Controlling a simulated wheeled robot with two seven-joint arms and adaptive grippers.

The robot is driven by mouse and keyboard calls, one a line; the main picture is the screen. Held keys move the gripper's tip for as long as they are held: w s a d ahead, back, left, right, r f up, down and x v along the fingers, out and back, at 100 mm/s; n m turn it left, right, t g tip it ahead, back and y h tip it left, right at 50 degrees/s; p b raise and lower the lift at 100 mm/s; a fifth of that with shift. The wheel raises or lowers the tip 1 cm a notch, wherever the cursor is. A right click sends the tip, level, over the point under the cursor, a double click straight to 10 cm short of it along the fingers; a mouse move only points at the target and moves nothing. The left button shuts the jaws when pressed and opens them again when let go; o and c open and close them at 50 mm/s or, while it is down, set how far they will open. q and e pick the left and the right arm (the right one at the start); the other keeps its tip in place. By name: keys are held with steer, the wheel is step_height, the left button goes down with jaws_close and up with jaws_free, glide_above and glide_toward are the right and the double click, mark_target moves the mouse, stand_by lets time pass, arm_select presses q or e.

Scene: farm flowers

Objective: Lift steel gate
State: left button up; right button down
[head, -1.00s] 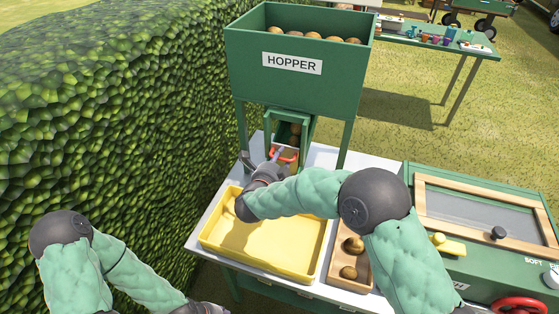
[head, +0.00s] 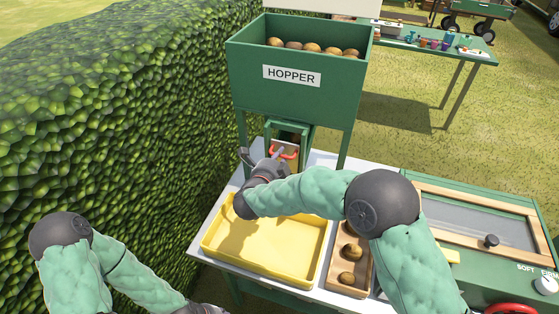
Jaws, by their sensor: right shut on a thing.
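The steel gate's red handle (head: 284,152) shows at the mouth of the green chute under the hopper (head: 292,92). My right gripper (head: 277,157) is shut on the handle, reaching in over the yellow tray. The gate's plate is mostly hidden by the gripper and the chute frame. Several brown round items lie in the hopper's top. My left arm is at the lower left, and its gripper (head: 203,309) is mostly cut off by the bottom edge.
An empty yellow tray (head: 235,262) stands below the chute on a pale table. A wooden tray (head: 336,272) with brown items is to its right. A green machine (head: 480,262) is at the right. A hedge borders the left.

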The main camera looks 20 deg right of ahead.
step_height(320, 180, up, 4)
steer(key=shift+r+p, duration=0.2)
steer(key=shift+p, duration=0.6)
steer(key=shift+f, duration=0.1)
steer(key=c, duration=1.2)
jaws_free()
steer(key=shift+o, duration=0.2)
steer(key=shift+f, duration=0.1)
steer(key=v, duration=1.2)
steer(key=shift+a+f, duration=0.1)
